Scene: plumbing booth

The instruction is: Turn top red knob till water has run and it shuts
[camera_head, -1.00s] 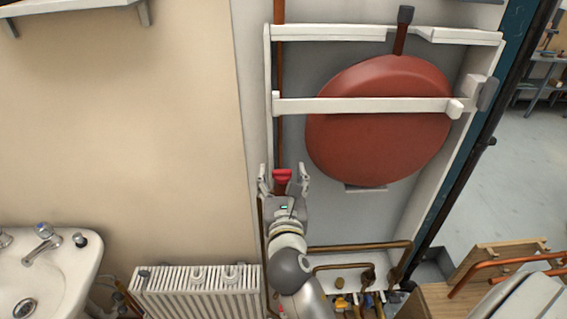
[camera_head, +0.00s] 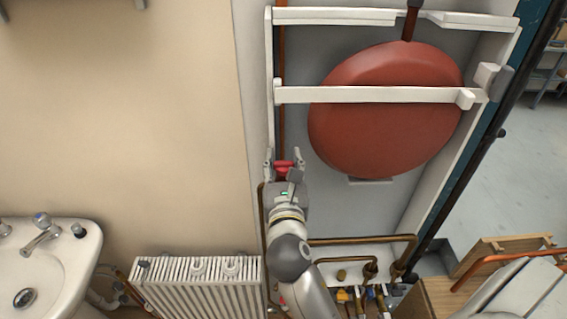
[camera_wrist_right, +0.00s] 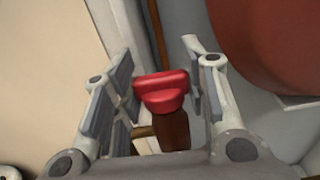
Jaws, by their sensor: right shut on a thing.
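The top red knob (camera_head: 284,165) sits on a brown vertical pipe at the left side of the white frame. It also shows in the right wrist view (camera_wrist_right: 161,90), with its wide bar lying roughly across the view and a brown stem below it. My right gripper (camera_head: 284,156) is shut on the knob, with one finger on each side. In the right wrist view the finger pads (camera_wrist_right: 163,85) flank the knob; the exact contact is hard to see. My left gripper is not in view. No running water is visible.
A large red round tank (camera_head: 388,112) stands behind a white crossbar (camera_head: 365,95), right of the knob. Below are a white radiator (camera_head: 198,283) and copper pipes (camera_head: 365,240). A sink (camera_head: 62,255) is at the far left. The wall left of the knob is bare.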

